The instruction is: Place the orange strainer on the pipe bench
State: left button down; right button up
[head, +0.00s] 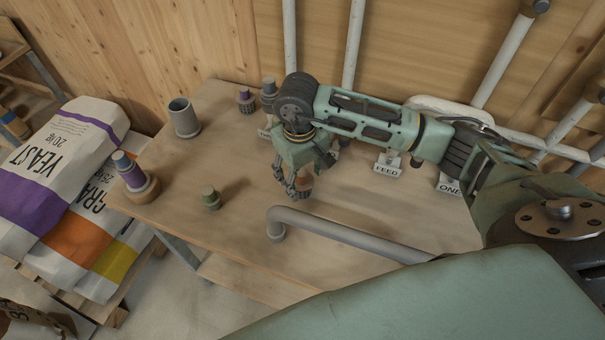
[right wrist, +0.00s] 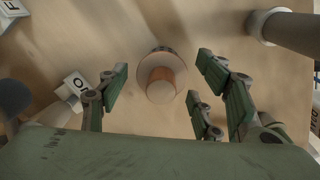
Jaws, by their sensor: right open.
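The orange strainer (right wrist: 162,84) stands on the wooden pipe bench (head: 225,235). In the right wrist view it sits between the spread fingers of my right gripper, with a gap on both sides. In the head view only a small orange-brown part of it (head: 305,184) shows behind the fingers. My right gripper (head: 297,189) is open, pointing down over the strainer. The strainer's lower part is hard to make out from above. My left gripper is not in view.
A grey pipe (head: 345,232) runs along the bench's front. A FEED label block (head: 386,168) stands right of the gripper. Sacks (head: 60,165) lie beyond the left edge.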

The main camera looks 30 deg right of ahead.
jog(key=shift+r, duration=0.35)
notch_tip(320, 180, up, 12)
jog(key=b, duration=0.3)
jog(key=shift+a+f, duration=0.2)
jog(key=shift+a, duration=0.1)
jog(key=shift+s, duration=0.1)
